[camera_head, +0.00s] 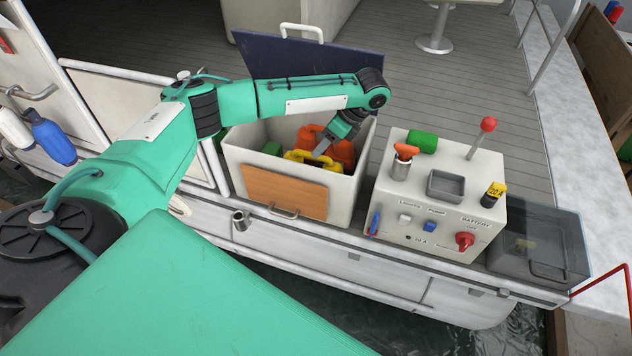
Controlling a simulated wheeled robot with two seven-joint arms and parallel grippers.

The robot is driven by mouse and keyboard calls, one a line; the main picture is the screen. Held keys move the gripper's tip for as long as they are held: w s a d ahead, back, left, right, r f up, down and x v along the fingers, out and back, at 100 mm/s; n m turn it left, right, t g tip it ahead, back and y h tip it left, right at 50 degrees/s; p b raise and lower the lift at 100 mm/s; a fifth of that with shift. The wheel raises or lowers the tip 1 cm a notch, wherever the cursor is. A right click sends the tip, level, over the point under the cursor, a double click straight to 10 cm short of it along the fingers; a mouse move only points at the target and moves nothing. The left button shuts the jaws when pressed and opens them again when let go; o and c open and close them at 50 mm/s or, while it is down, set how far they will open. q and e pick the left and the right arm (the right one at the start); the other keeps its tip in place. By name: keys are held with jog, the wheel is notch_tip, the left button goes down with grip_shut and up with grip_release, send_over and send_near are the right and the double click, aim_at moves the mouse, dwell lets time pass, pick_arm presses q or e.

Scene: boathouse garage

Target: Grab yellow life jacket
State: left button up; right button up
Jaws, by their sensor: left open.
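The yellow life jacket (303,158) lies in the open white storage box (350,195) on the boat, partly hidden by the box's front wall. An orange life jacket (340,150) lies right behind and beside it. My left gripper (322,152) reaches down into the box from above, its jaws at the yellow life jacket's upper right side. It is open; whether a finger touches the jacket I cannot tell. My right gripper is not in view.
Green items (272,148) lie in the box's left part. The box's dark lid (262,55) stands raised behind. A battery panel (425,205) with a red-knobbed lever (488,125) stands to the right. Grey deck (450,90) is clear beyond.

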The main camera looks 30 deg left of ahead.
pick_arm(q)
jog(key=shift+s+a+f, duration=0.1)
jog(key=shift+a+f, duration=0.25)
jog(key=shift+f, duration=0.3)
jog(key=p+x, duration=0.2)
jog(key=x, duration=0.1)
jog(key=shift+a+f, duration=0.15)
jog(key=shift+a, duration=0.2)
jog(key=shift+a+f, duration=0.15)
jog(key=shift+f, duration=0.35)
grip_shut()
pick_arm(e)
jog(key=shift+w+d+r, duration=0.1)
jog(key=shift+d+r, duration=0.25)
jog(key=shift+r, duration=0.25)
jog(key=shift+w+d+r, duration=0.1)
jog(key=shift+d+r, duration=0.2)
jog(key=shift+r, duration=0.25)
